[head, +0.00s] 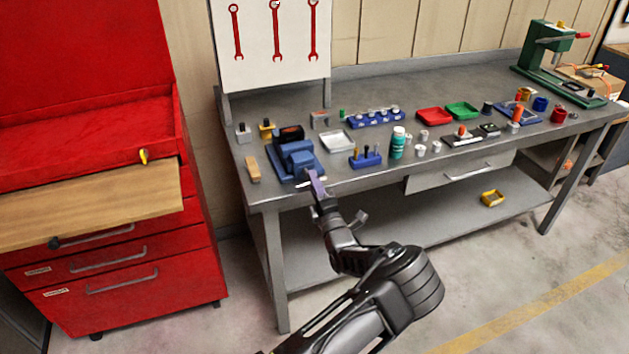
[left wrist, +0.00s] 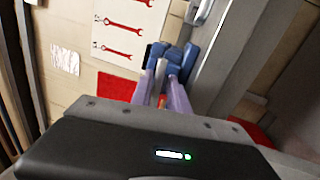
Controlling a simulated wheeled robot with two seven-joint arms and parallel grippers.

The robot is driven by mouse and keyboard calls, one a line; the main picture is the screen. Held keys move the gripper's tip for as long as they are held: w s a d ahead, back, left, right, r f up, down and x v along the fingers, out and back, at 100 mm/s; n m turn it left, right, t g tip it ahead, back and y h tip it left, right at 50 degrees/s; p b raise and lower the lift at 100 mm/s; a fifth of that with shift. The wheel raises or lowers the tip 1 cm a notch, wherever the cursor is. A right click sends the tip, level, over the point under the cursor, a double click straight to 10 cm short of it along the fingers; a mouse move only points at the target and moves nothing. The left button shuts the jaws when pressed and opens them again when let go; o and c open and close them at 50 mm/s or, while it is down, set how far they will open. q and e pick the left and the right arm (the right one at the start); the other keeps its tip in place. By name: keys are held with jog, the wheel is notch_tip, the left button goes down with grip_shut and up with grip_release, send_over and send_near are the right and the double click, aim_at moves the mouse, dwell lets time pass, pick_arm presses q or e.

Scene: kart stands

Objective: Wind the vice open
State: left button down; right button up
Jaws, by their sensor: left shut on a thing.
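The blue vice (head: 297,160) is mounted at the front left corner of the grey workbench (head: 365,178). Its pale handle bar (head: 308,184) sticks out at the front edge. My left gripper (head: 317,182) is at the front of the vice, with its purple fingers closed on the handle. In the left wrist view the vice (left wrist: 178,60) is ahead of my left gripper (left wrist: 161,88), and the grey handle (left wrist: 160,72) shows between the fingers. How far the vice jaws are apart is not clear. My right gripper is out of view.
A wooden block (head: 253,169) lies left of the vice. A blue holder (head: 366,160), a white tray (head: 336,140) and a teal bottle (head: 397,143) stand to its right. A red tool cabinet (head: 130,270) with a wooden top (head: 90,210) is at the left.

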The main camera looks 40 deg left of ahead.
pick_arm(q)
jog(key=shift+m, duration=0.6)
jog(key=c, duration=1.3)
grip_release()
jog(key=shift+d+f, duration=0.1)
jog(key=b+v, duration=0.1)
jog(key=v, duration=0.6)
jog(key=shift+s+d, duration=0.2)
jog(key=shift+s, duration=0.1)
jog(key=shift+f, duration=0.1)
